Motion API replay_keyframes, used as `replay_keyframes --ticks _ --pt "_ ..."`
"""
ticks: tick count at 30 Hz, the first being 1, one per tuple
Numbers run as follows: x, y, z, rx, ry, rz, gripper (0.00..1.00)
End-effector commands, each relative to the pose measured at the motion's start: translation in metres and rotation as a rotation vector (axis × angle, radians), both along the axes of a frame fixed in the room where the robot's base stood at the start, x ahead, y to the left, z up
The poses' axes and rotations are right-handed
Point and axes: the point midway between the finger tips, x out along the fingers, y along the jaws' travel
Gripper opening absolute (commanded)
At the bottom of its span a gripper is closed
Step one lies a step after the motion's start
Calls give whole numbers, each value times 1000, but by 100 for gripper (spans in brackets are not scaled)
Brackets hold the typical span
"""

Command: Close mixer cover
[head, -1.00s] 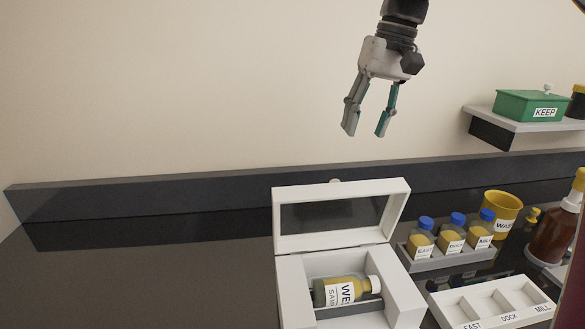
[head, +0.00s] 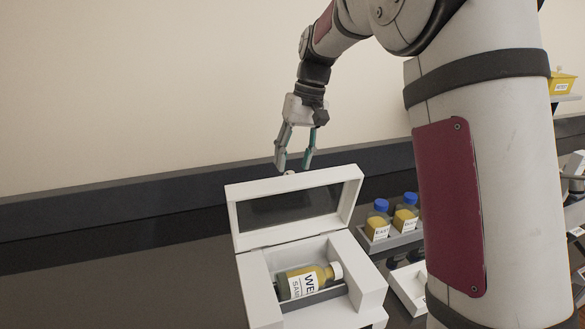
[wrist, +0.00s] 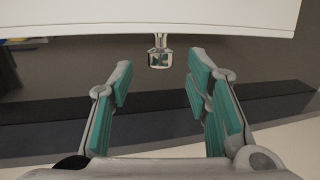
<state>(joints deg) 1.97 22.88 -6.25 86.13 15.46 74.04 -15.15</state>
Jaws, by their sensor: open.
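The mixer is a white box (head: 258,297) with its cover (head: 348,196) standing open, tilted up at the back. The cover has a dark window, and a small knob (wrist: 160,57) sticks out from its edge in the wrist view. My gripper (head: 293,160) is open and empty, pointing down just at the cover's upper edge. In the wrist view, the knob shows between and beyond the open fingers (wrist: 160,75), apparently not touched.
A grey rack (head: 395,240) with blue-capped sample bottles (head: 405,214) stands right of the mixer. A white tray (head: 405,288) is partly hidden by my arm. A dark ledge (head: 120,200) runs along the wall. The counter left of the mixer is clear.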

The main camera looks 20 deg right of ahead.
Motion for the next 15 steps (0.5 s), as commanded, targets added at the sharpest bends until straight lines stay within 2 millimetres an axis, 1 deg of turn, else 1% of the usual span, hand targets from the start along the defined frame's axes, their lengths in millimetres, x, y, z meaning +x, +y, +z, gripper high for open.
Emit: replay_keyframes --ticks 3,6,10,15 --pt "-2 4 -16 0 3 1 44" --pt "-1 6 -25 -1 1 0 44" --pt "-1 7 -32 -1 1 0 44" --pt "0 7 -33 -1 0 0 44"
